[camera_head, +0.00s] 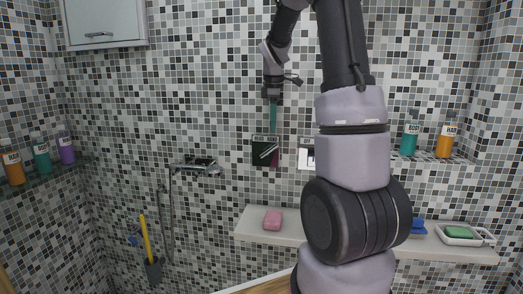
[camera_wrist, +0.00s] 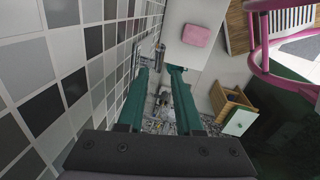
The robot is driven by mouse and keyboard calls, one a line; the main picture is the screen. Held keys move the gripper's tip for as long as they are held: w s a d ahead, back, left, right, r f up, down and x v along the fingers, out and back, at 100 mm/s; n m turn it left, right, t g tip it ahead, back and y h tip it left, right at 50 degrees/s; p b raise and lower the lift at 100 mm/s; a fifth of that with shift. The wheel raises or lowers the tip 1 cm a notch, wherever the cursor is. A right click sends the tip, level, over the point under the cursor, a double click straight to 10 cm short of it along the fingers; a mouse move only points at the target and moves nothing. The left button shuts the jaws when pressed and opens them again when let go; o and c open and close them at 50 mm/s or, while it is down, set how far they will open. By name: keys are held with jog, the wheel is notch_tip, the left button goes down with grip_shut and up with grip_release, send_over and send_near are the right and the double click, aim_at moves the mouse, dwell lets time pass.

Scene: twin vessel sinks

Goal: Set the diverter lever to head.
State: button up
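The chrome shower mixer (camera_head: 198,165) is on the tiled wall, left of centre in the head view; its hose hangs below. The diverter lever is too small to make out. My gripper (camera_head: 273,130) points down in front of the wall, above and to the right of the mixer, apart from it. In the wrist view my gripper's (camera_wrist: 160,72) two green fingers stand apart with nothing held. A small grey metallic form (camera_wrist: 165,100) shows beyond and between them; I cannot tell which part it is.
A dark square panel (camera_head: 260,153) is on the wall just below my gripper. A pink soap (camera_head: 272,220) lies on the white ledge (camera_head: 252,234). Bottles stand on shelves at both sides. A yellow-handled brush (camera_head: 146,238) stands lower left. My arm hides part of the wall.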

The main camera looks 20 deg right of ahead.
aim_at(273, 148)
jog(key=f, duration=0.3)
jog(key=w+f, duration=0.1)
jog(key=f, duration=0.6)
jog(key=shift+w+d+f, duration=0.25)
jog(key=shift+d+f, duration=0.1)
jog(key=shift+f, duration=0.05)
grip_shut()
dwell(0.9)
